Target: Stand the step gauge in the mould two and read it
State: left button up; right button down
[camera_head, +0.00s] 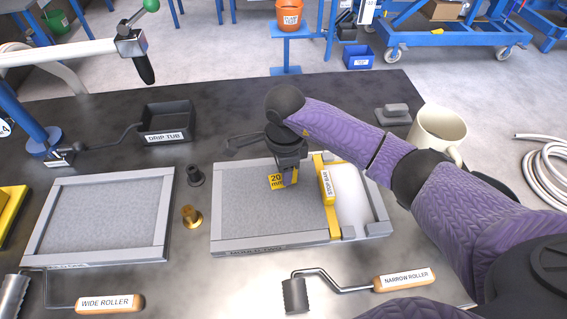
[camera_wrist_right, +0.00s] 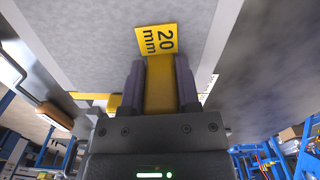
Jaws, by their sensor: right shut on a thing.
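The gauge is over the grey surface inside mould two (camera_head: 228,245), left of the yellow stop bar (camera_head: 326,188). I cannot tell whether the gauge's foot touches the bottom. My left gripper is not in view.
The other mould (camera_head: 166,215) lies at left. Between the moulds stand a dark fitting (camera_head: 195,176) and a brass one (camera_head: 192,217). The narrow roller (camera_head: 403,280) and wide roller (camera_head: 109,303) lie in front. The drip tub (camera_head: 167,121) and a mug (camera_head: 437,131) stand behind.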

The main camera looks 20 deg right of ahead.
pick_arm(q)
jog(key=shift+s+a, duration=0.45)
pick_arm(e)
jog(key=shift+f, duration=0.25)
jog(key=shift+c, duration=1.2)
grip_release()
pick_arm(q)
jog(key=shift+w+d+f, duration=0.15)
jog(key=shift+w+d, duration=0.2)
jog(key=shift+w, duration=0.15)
